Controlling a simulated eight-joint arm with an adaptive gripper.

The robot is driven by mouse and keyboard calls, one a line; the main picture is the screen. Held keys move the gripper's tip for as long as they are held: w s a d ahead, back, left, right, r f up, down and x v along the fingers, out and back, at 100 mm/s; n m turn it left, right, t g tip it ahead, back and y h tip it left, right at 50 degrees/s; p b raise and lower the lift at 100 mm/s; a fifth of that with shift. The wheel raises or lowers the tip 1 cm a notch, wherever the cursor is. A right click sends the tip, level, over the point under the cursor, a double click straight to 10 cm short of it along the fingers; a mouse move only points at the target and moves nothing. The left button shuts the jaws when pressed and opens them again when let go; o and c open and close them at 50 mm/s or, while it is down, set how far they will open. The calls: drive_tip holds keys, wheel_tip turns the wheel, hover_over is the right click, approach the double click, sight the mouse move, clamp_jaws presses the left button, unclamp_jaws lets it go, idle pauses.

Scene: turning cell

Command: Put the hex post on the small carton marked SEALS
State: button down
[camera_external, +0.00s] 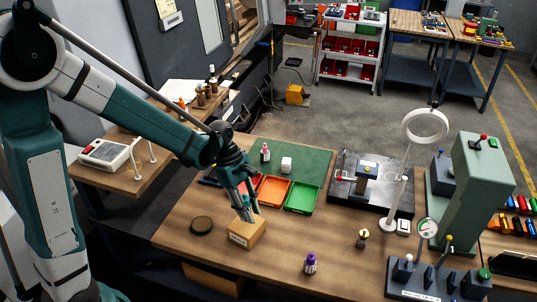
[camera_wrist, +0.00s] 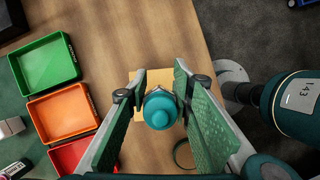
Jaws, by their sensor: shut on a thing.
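My gripper (camera_external: 245,209) points down over a small brown carton (camera_external: 252,236) near the table's front left. The carton has a white label on its front, too small to read; its top also shows below the fingers in the wrist view (camera_wrist: 151,77). My gripper (camera_wrist: 158,82) is shut on a teal, round-topped piece, which I take as the hex post (camera_wrist: 160,110). The post stands upright between the two finger pads, over the carton. Its lower end is hidden, so I cannot tell whether it touches the carton's top.
A dark round lid-like disc (camera_external: 201,224) lies left of the carton. A purple-capped bottle (camera_external: 310,263) stands to the right. The wood between carton and bottle is clear.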

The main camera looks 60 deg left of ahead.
sight(251, 226)
drive_tip(key=shift+f, duration=0.15)
drive_tip(key=shift+f, duration=1.95)
drive_tip(key=shift+f, duration=0.2)
drive_tip(key=c, duration=2)
unclamp_jaws()
drive_tip(key=shift+c, duration=0.2)
drive_tip(key=shift+r, duration=0.3)
drive_tip(key=v, duration=1.1)
drive_tip(key=shift+a+r, duration=0.25)
drive_tip(key=shift+r, duration=0.1)
drive_tip(key=shift+s, duration=0.1)
drive_tip(key=shift+d, duration=0.1)
